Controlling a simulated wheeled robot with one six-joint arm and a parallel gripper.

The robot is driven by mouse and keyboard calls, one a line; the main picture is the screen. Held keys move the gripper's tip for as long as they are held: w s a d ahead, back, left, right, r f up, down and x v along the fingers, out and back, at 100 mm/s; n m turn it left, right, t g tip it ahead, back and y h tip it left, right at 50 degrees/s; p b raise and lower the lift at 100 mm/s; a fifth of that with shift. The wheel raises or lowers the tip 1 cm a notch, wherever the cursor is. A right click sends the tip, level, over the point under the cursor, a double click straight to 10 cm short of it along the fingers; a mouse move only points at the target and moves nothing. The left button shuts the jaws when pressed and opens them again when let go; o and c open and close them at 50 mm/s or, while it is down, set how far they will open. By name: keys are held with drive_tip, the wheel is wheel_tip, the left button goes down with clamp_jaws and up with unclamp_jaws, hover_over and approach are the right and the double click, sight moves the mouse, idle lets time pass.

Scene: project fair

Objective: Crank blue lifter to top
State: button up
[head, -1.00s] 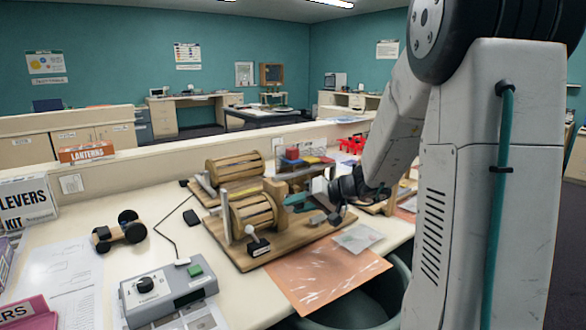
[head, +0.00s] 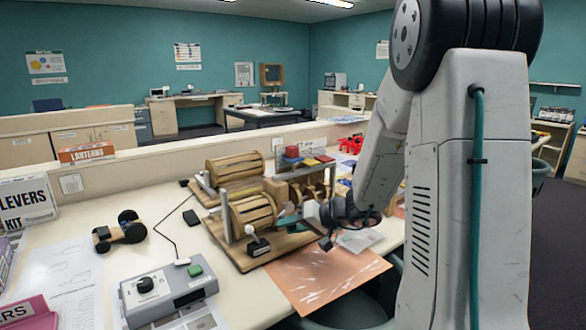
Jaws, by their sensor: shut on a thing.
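A wooden drum winch (head: 254,213) stands on a wooden base board (head: 243,258) on the bench, with a small black-knobbed lever (head: 257,243) in front. A second wooden drum (head: 235,170) stands behind it. Red, blue and yellow blocks (head: 305,158) sit at a raised level behind, to the right. My gripper (head: 292,212) is at the right end of the front drum, shut on what looks like its crank handle. The fingers and wrist hide most of the handle. I cannot tell which lifter is the blue one.
A grey control box (head: 168,292) with a black knob and green button stands at front left. An orange sheet (head: 325,280) lies in front, near the bench edge.

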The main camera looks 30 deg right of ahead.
drive_tip(key=o, duration=0.8)
drive_tip(key=shift+o, duration=0.2)
drive_tip(key=v, duration=0.8)
